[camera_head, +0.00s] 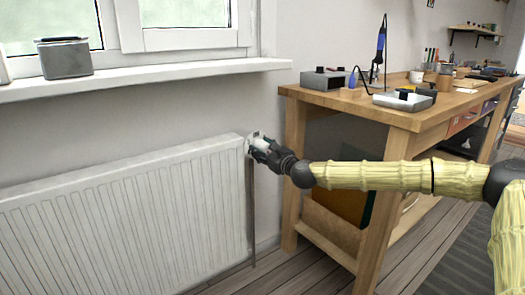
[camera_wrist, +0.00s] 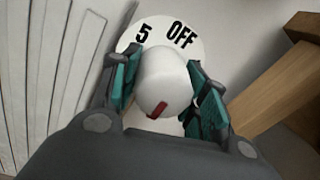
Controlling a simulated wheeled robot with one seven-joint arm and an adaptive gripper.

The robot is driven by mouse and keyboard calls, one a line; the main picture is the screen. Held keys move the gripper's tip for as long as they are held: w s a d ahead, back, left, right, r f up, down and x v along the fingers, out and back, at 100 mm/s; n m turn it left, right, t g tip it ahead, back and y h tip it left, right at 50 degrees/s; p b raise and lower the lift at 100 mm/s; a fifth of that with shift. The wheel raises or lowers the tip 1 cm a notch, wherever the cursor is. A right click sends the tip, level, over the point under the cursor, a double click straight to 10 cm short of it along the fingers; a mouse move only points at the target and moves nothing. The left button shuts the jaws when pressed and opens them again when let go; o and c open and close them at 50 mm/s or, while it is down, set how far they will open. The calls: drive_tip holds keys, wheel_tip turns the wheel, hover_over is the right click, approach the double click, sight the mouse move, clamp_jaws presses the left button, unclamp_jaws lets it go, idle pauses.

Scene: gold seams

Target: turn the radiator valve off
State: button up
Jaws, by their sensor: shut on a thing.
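The radiator valve (camera_wrist: 163,80) is a white rounded knob with a red mark (camera_wrist: 158,109) on its front, close between my fingers in the wrist view. Behind it a white dial disc (camera_wrist: 160,30) reads "5" on the left and "OFF" to the right. The red mark points toward the lower left of the knob, away from both printed labels. My gripper (camera_wrist: 166,90) is shut on the knob, one green-padded finger on each side. In the head view my gripper (camera_head: 256,146) is at the radiator's upper right corner, covering most of the valve.
The white radiator (camera_head: 130,215) stands under the window sill (camera_head: 150,76). A thin pipe (camera_head: 252,215) runs down from the valve. A wooden workbench (camera_head: 400,114) stands right of the valve, its leg (camera_wrist: 275,90) near my gripper. A grey box (camera_head: 65,60) sits on the sill.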

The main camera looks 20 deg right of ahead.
drive_tip(key=n, duration=0.4)
drive_tip(key=shift+n, duration=0.4)
drive_tip(key=n, duration=0.4)
drive_tip(key=shift+d+r+n, duration=0.1)
drive_tip(key=shift+n, duration=0.2)
drive_tip(key=n+p, duration=0.1)
drive_tip(key=n, duration=0.3)
drive_tip(key=shift+r+n+y, duration=0.1)
drive_tip(key=shift+n+y, duration=0.3)
drive_tip(key=n+p, duration=0.3)
drive_tip(key=n, duration=0.1)
drive_tip(key=shift+r+n, duration=0.15)
drive_tip(key=shift+n, duration=0.25)
drive_tip(key=n+p, duration=0.3)
drive_tip(key=n, duration=0.1)
drive_tip(key=shift+n+y, duration=0.3)
drive_tip(key=n+p, duration=0.3)
drive_tip(key=n, duration=0.1)
drive_tip(key=shift+r+n+p, duration=0.1)
drive_tip(key=shift+n+p, duration=0.2)
drive_tip(key=shift+n, duration=0.1)
drive_tip(key=n+p, duration=0.2)
drive_tip(key=n, duration=0.2)
drive_tip(key=shift+g+p, duration=0.3)
drive_tip(key=shift+n+p, duration=0.65)
drive_tip(key=shift+n, duration=1.15)
